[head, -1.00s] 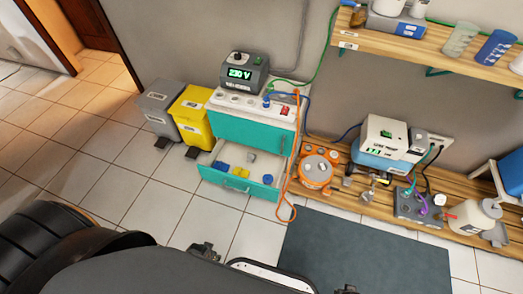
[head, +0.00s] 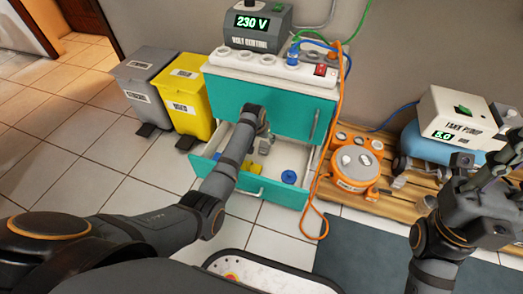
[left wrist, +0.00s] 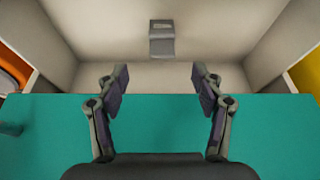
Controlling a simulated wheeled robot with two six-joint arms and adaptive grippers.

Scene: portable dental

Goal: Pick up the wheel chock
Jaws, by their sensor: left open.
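A small grey block with a sloped face (left wrist: 162,40), which looks like the wheel chock, sits inside the pale drawer in the left wrist view. A grey piece (head: 264,147) shows in the open drawer (head: 258,190) in the head view, beside my left wrist. My left gripper (left wrist: 158,76) is open and empty, its two fingers apart, with the grey block beyond them and centred between them. In the head view its fingers are hidden behind my arm. My right gripper (head: 488,180) is raised at the right edge; its finger opening is unclear.
A teal cabinet (head: 235,97) carries a voltage unit (head: 258,25). The drawer also holds a blue round piece (head: 289,177) and a yellow piece (head: 255,167). An orange device (head: 352,165) and hanging orange cable (head: 318,195) are right of it; grey (head: 135,92) and yellow bins (head: 186,100) are left.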

